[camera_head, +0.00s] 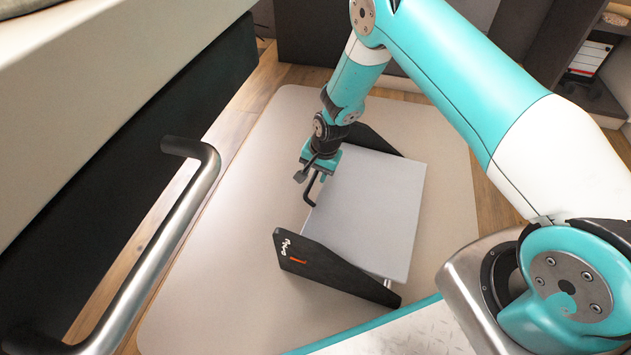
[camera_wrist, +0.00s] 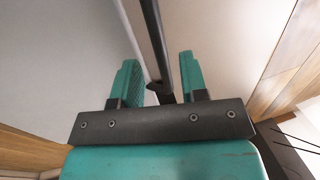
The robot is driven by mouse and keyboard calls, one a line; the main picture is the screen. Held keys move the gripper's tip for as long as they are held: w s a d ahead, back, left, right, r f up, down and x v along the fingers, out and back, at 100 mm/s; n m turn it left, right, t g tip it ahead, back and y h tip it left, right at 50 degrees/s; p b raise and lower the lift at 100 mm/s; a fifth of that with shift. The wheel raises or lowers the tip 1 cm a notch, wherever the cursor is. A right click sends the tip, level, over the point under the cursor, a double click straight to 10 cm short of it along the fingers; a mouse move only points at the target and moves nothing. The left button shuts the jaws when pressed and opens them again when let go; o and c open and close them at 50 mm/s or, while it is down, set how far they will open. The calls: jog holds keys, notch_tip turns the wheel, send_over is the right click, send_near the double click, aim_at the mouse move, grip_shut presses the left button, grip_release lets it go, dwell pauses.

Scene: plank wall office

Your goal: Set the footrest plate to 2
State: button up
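The footrest's grey plate (camera_head: 368,205) lies between two black side panels on the floor mat. The near side panel (camera_head: 335,270) carries small white marks, too small to read, and an orange mark (camera_head: 298,261) below them. A thin black handle (camera_head: 311,190) sticks out at the plate's left edge. My gripper (camera_head: 308,174) is at this handle, pointing down. In the wrist view, my gripper (camera_wrist: 158,62) has its two teal fingers apart, with a dark bar (camera_wrist: 160,45), seemingly the handle, between them. Gaps show on both sides of the bar.
A dark desk front with a metal bar handle (camera_head: 165,245) fills the left side. The beige floor mat (camera_head: 225,240) is clear around the footrest. A shelf with a binder (camera_head: 592,58) stands at the back right.

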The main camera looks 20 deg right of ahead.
jog(key=shift+x, duration=0.85)
jog(key=shift+c, duration=0.5)
grip_shut()
jog(key=shift+r, duration=0.15)
